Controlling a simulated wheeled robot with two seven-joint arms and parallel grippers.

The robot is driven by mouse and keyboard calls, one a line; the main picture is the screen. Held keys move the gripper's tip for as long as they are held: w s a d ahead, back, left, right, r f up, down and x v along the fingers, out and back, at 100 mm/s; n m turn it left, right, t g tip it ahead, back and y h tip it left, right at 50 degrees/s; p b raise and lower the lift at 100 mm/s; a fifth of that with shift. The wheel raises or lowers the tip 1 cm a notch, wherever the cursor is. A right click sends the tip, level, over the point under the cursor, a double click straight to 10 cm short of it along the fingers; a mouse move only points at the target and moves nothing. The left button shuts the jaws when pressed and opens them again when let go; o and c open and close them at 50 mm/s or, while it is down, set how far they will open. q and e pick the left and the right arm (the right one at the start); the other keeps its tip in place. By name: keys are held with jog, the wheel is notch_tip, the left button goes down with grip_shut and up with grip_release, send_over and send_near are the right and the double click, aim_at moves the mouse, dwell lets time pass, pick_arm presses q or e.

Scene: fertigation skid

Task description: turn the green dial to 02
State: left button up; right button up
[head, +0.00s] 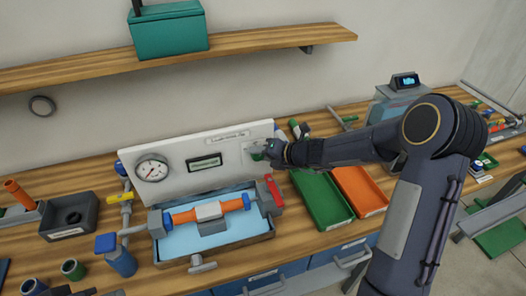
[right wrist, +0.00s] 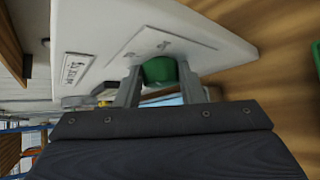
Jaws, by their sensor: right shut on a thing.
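The green dial (head: 257,153) sits on the right part of a white upright panel (head: 222,147). My right gripper (head: 266,152) is at the panel and partly hides the dial in the head view. In the right wrist view the green dial (right wrist: 160,71) lies between the two grey fingers of my right gripper (right wrist: 160,85), which is shut on it. Marks on the panel (right wrist: 180,30) show above the dial, too blurred to read. I cannot tell where the dial points. My left gripper is not in view.
A round gauge (head: 152,168) and a small display (head: 203,162) are on the panel. Below is a blue tray (head: 213,247) with an orange and blue pipe and a red lever (head: 274,190). Green (head: 322,200) and orange (head: 361,190) trays lie right.

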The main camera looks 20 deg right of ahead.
jog(key=n+h, duration=0.2)
jog(key=h, duration=0.1)
jog(key=a+n+h+b, duration=0.1)
jog(key=n+h, duration=0.1)
jog(key=h, duration=0.2)
jog(key=a+n+h+b, duration=0.1)
jog(key=n+h, duration=0.1)
jog(key=h, duration=0.2)
jog(key=shift+a, duration=0.1)
jog(key=shift+a+f+n+t+h+b, duration=0.1)
jog(key=shift+n+t+h+b, duration=0.1)
jog(key=shift+n+h+b, duration=0.6)
jog(key=shift+a+f+n+t+h+b, duration=0.15)
jog(key=shift+n+h+b, duration=0.35)
jog(key=shift+h, duration=0.6)
jog(key=shift+s+d+r, duration=0.1)
jog(key=o, duration=1)
